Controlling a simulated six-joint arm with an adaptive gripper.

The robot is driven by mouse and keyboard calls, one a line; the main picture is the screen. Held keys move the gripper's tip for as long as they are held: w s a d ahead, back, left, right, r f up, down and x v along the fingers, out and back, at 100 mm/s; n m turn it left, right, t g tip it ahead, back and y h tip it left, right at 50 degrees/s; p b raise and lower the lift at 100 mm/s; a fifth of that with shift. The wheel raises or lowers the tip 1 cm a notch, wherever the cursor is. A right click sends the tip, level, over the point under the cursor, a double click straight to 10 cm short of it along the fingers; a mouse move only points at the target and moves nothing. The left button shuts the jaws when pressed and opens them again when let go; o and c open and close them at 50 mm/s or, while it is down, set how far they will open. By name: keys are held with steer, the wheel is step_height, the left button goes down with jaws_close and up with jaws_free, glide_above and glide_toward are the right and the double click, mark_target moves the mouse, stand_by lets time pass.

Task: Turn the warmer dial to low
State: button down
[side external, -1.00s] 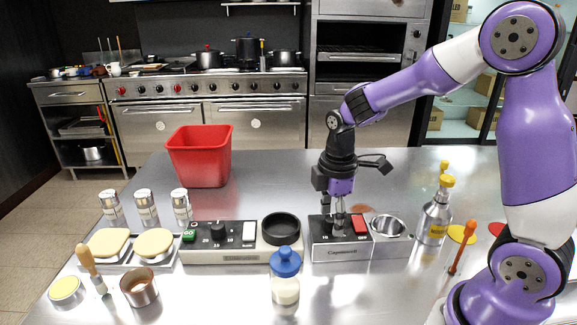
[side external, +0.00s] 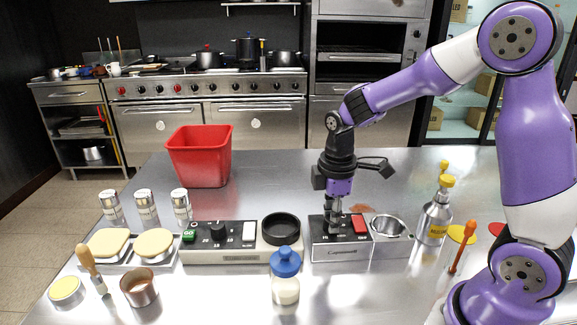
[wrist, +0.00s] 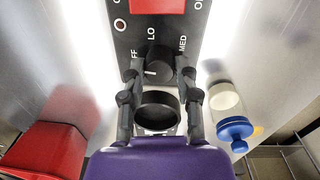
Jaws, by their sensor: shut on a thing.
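The warmer dial (wrist: 159,60) is a black knob on the dark sloping panel (wrist: 127,42) of a steel box. In the wrist view it sits between my fingertips, with LO printed above it, part of OFF to its left and MED to its right. A short white mark shows on the knob's lower left; its exact setting is hard to read. My gripper (wrist: 160,74) is shut on the dial. In the side view my gripper (side external: 333,230) points down at the panel, left of a red switch (side external: 360,224), and hides most of the knob.
A black round dish (side external: 281,229) and a panel with a green button and another dial (side external: 218,230) stand to the left. A blue-capped bottle (side external: 286,275) stands in front. A metal cup (side external: 388,227) and a yellow-capped bottle (side external: 436,217) are to the right.

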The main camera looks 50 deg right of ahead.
steer(key=m, duration=0.6)
steer(key=shift+f, duration=0.1)
steer(key=m, duration=0.6)
steer(key=shift+g, duration=0.3)
steer(key=shift+m, duration=0.4)
steer(key=c, duration=0.6)
jaws_free()
